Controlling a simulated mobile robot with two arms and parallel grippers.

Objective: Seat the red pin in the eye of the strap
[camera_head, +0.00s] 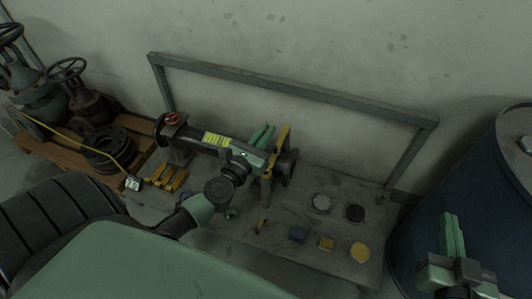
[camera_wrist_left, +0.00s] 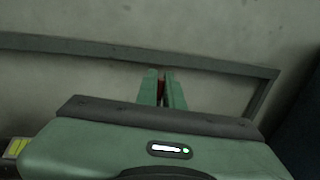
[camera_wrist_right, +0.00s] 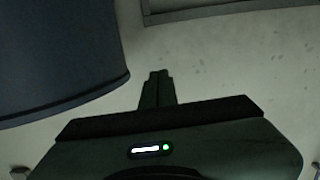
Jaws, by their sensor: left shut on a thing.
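My left gripper (camera_head: 263,135) is over the pipe on the bench. Its green fingers, in the left wrist view (camera_wrist_left: 161,84), are shut on the red pin (camera_wrist_left: 161,90), of which only a sliver shows between them. A yellow upright piece (camera_head: 281,140), which looks like the strap, stands at the pipe just right of the fingers. Its eye is too small or hidden to make out, and I cannot tell if the pin touches it. My right gripper (camera_head: 452,234) is off to the right, by the blue drum, with its fingers together and empty in the right wrist view (camera_wrist_right: 158,86).
The grey bench (camera_head: 330,258) carries the dark pipe with a red-topped part (camera_head: 172,119), yellow blocks (camera_head: 166,177), round discs (camera_head: 355,212) and small parts. A grey rail (camera_head: 290,88) runs behind. A blue drum (camera_head: 480,170) stands right; valves (camera_head: 90,108) sit on a pallet left.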

